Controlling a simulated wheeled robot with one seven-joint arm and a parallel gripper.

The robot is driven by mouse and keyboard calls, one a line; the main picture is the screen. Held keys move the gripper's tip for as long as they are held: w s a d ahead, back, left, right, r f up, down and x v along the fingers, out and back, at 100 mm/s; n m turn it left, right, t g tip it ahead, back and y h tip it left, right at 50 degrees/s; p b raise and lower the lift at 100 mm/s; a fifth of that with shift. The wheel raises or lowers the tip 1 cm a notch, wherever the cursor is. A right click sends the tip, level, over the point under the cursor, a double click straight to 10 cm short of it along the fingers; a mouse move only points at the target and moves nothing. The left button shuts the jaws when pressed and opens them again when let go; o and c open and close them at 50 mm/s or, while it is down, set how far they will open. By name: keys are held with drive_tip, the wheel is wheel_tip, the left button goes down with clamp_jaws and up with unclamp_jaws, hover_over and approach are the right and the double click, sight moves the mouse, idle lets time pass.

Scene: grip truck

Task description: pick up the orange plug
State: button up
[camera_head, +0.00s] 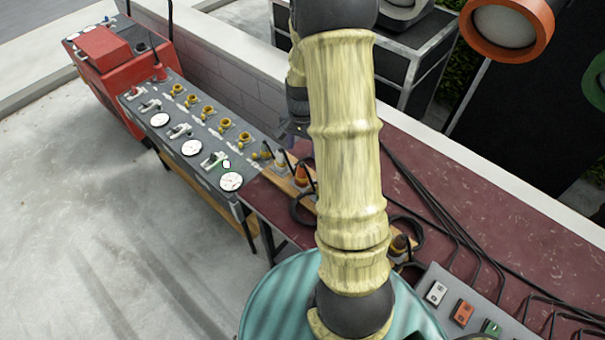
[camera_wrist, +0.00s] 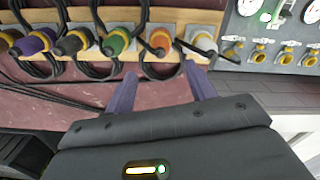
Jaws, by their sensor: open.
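The orange plug (camera_wrist: 159,40) sits on the wooden strip in the wrist view, with a black cable looping from it. In the head view the orange plug (camera_head: 301,175) shows just left of my arm. My gripper (camera_wrist: 160,71) is open, its two purple fingers pointing toward the strip. The orange plug lies beyond the fingertips, roughly between them in the picture, and nothing is between the fingers. In the head view my arm hides much of the strip, and the fingers are hard to make out.
A white plug (camera_wrist: 203,41) stands right of the orange one, and a green plug (camera_wrist: 116,42) left. Black (camera_wrist: 74,43) and purple (camera_wrist: 36,41) plugs are further left. A panel (camera_head: 200,150) with gauges and yellow fittings adjoins the strip. Cables cross the dark red surface (camera_head: 480,220).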

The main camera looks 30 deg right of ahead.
sight(302, 164)
wheel_tip(302, 164, down, 5)
drive_tip(key=shift+f+p, duration=0.15)
drive_tip(key=shift+p, duration=0.35)
drive_tip(key=shift+a+f+p, duration=0.1)
drive_tip(key=shift+f+p, duration=1.1)
drive_tip(key=shift+f, duration=1.4)
drive_tip(key=c, duration=1.1)
